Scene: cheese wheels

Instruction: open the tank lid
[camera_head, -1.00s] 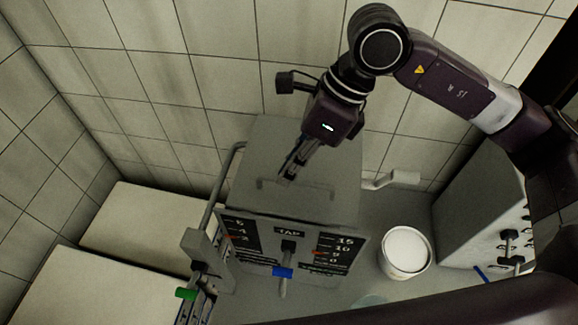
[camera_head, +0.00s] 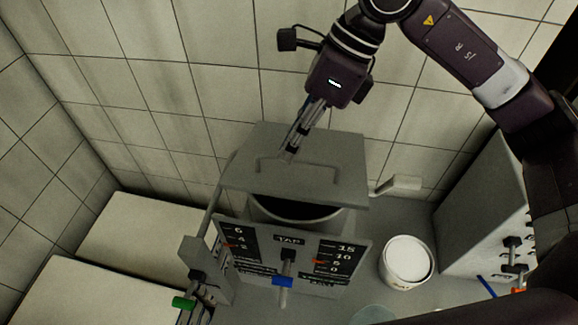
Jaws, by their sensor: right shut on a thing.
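The grey tank (camera_head: 340,232) stands in the middle, with a TAP label, scales and a blue-handled tap (camera_head: 283,281) on its front. Its grey lid (camera_head: 335,165) is tilted up at the front, and a dark opening (camera_head: 295,209) shows below the lid's front edge. My right gripper (camera_head: 290,151) comes down from above and is shut on the lid's handle (camera_head: 262,165). Its fingertips partly cover the handle.
A white bucket (camera_head: 406,262) stands right of the tank. A grey cabinet (camera_head: 485,210) with knobs is farther right. White blocks (camera_head: 140,235) lie at the left, and a pipe with a green handle (camera_head: 184,302) runs beside the tank. Tiled walls (camera_head: 215,90) close in behind.

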